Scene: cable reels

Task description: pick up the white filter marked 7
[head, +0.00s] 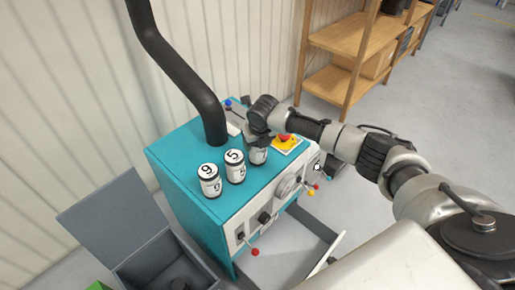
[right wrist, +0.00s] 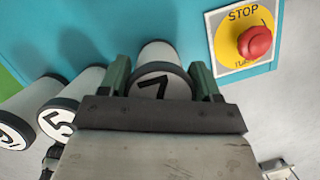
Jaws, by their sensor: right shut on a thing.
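The white filter marked 7 (right wrist: 159,56) stands on the teal machine top (head: 178,148), with black rims and a 7 on its end. My right gripper (right wrist: 161,84) is shut on it, one finger on each side. In the head view the filter (head: 258,157) shows below my right gripper (head: 259,143), which hides its top. The filter marked 5 (head: 235,167) and the filter marked 9 (head: 209,180) stand to its left in a row. My left gripper is not in view.
A red stop button (head: 286,138) on a yellow plate is just right of the held filter. A black pipe (head: 185,75) rises behind. Knobs and levers are on the machine's front. An open grey box (head: 115,225) stands at left. Wooden shelves (head: 350,45) are at the back.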

